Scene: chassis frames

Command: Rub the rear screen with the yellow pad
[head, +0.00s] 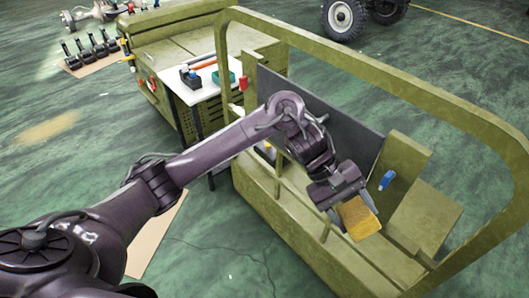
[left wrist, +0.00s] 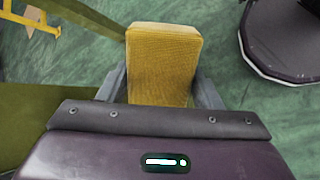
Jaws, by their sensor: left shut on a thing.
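The yellow pad (head: 360,218) is a thick block held in my left gripper (head: 343,207), over the olive cab body. The pad also shows upright between the two fingers of my left gripper (left wrist: 161,92) in the left wrist view (left wrist: 163,62). A dark grey flat panel (head: 340,118) stands inside the olive cab frame, behind my left wrist; it may be the rear screen, but I cannot tell for sure. The pad is apart from this panel, nearer to me. My arm hides part of the panel. My right gripper is not in view.
The olive cab frame (head: 385,70) arches around the panel. An olive seat (head: 425,215) and a blue object (head: 387,180) are to the right of the pad. A white-topped bench (head: 205,82) with small items stands at the left. Wheels (head: 343,18) lie beyond on the green floor.

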